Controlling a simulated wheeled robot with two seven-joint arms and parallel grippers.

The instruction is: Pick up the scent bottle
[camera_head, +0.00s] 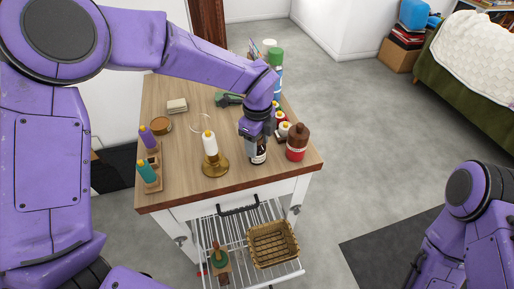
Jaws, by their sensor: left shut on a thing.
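My left gripper (257,133) reaches down over the wooden tabletop near its front right edge. It is shut on a small dark bottle with a white label (259,155), which I take to be the scent bottle. The gripper hides the top of the bottle. I cannot tell whether the bottle's base still touches the tabletop. My right arm is at the lower right, away from the table. Only a dark part near its end (413,270) shows at the bottom edge, so its jaws cannot be made out.
A brown and red jar (297,142) stands close on the right. Several other bottles crowd behind. The tabletop's (185,185) left middle is fairly clear. A wicker basket (272,244) sits on the rack below.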

